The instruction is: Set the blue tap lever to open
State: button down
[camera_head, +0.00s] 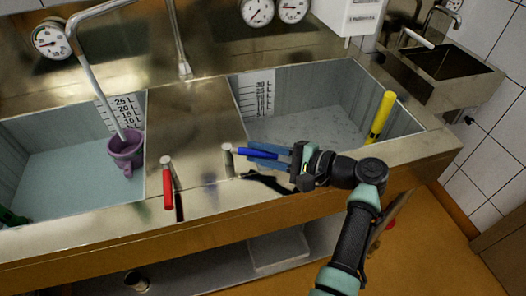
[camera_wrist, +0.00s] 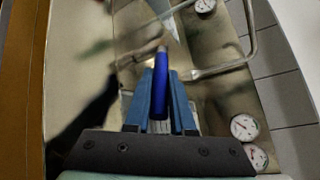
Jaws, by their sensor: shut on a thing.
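The blue tap lever (camera_head: 257,153) sits on the steel deck at the front edge of the right basin. It points right from its short metal post (camera_head: 228,160). My gripper (camera_head: 276,155) reaches in from the right, its blue fingers around the lever's handle. In the wrist view the lever (camera_wrist: 161,80) lies between the two fingers (camera_wrist: 162,105), which are shut on it. Part of the handle is hidden by the fingers. A red tap lever (camera_head: 168,189) stands to the left and points toward the front edge.
The left basin (camera_head: 60,180) has a purple jug (camera_head: 127,150) under a curved spout. The right basin (camera_head: 310,122) holds a yellow cylinder (camera_head: 381,115). Dial gauges (camera_head: 257,12) line the back. A small hand basin (camera_head: 440,75) is at the far right.

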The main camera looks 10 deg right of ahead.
dwell(0.3)
jog(key=c, duration=0.8)
grip_release()
jog(key=shift+o, duration=0.2)
jog(key=v, duration=1.3)
jog(key=shift+w, duration=0.1)
